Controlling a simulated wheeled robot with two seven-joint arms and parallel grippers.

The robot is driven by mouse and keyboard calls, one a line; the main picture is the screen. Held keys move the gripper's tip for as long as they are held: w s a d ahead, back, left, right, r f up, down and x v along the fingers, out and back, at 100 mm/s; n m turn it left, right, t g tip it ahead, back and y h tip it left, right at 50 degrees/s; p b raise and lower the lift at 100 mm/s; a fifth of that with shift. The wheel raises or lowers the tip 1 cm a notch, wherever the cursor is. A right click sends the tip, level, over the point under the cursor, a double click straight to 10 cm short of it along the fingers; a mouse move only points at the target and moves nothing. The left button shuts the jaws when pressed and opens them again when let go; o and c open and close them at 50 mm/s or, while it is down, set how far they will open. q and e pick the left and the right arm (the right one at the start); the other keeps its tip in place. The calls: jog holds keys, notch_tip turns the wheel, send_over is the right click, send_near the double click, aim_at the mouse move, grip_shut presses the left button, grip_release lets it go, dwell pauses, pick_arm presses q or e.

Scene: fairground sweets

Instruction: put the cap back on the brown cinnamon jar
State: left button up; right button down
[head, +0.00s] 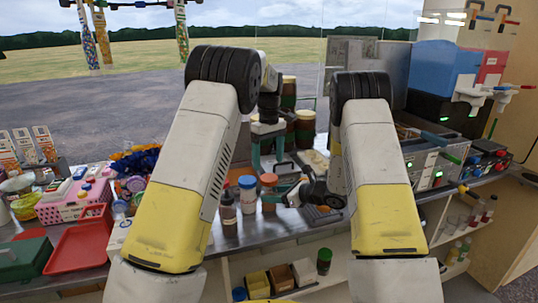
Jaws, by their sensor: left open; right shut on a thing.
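A jar with an orange-brown top (268,180) stands on the counter at the middle, beside a jar with a blue cap (247,183). It seems to be the cinnamon jar; I cannot tell whether its top is a cap or the contents. My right gripper (279,188) comes in from the right, low over the counter, and is shut at this jar's side, apparently on it. My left gripper (267,153) points down, open, above and behind the jars. No separate loose cap can be made out; my arms hide parts of the counter.
A dark bottle (227,209) stands left of the jars. A pink basket (75,204), a red tray (78,247) and a green box (24,259) are at the left. Barrel-like tubs (305,128) stand behind. Machines (430,160) fill the right. A shelf below holds small boxes (281,277).

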aim_at(269, 177)
pick_arm(q)
jog(key=n, duration=0.2)
jog(key=r+n, duration=0.1)
jog(key=n, duration=0.2)
jog(key=shift+w+r, duration=0.15)
jog(key=shift+f, duration=4.05)
jog(key=c, duration=1.5)
jog(key=m, duration=0.3)
jog(key=o, duration=1.6)
jog(key=shift+c, duration=0.2)
